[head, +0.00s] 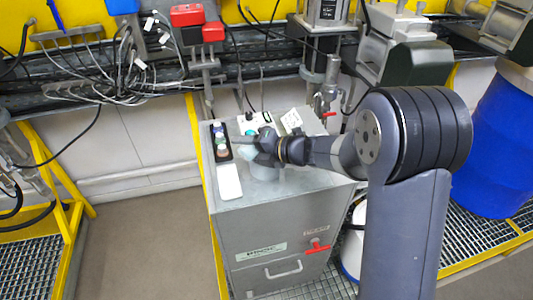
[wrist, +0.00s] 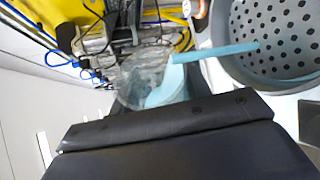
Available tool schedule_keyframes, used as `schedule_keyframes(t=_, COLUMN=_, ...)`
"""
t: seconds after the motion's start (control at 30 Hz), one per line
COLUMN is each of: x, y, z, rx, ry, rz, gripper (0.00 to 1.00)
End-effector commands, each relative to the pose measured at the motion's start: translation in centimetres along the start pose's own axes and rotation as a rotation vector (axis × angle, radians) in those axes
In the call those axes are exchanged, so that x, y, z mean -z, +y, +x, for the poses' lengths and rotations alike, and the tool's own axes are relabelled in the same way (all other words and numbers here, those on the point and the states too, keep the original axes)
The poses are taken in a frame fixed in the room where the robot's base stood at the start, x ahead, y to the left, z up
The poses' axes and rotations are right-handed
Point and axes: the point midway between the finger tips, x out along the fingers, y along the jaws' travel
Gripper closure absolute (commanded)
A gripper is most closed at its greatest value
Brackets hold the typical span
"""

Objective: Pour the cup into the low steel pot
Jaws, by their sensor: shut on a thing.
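My gripper (head: 264,146) is above the top of the steel cabinet in the head view, reaching in from the right. It is shut on the clear cup (wrist: 135,82), which shows beyond the dark gripper body in the wrist view. The cup looks tilted, with something pale blue in it. In the head view a pale rounded shape (head: 262,167) sits just under the gripper; I cannot tell whether it is the cup or the pot. A round grey vessel with dark dots inside (wrist: 285,75) is at the right of the wrist view; I cannot tell whether it is the steel pot.
The steel cabinet (head: 270,222) has a red handle on its front. A dark tray of small round items (head: 221,141) and a white slab (head: 229,182) lie at its left. A pale-blue bar (wrist: 222,50) crosses the wrist view. A blue drum (head: 500,145) stands at right.

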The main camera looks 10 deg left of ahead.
Motion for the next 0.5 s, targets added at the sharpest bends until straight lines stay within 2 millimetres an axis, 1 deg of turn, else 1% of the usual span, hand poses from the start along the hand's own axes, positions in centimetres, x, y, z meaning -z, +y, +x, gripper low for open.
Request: schedule_keyframes(t=0.5, x=-0.46, y=0.09, z=-0.18, rx=-0.021, ry=0.011, rz=0.051, gripper=0.79)
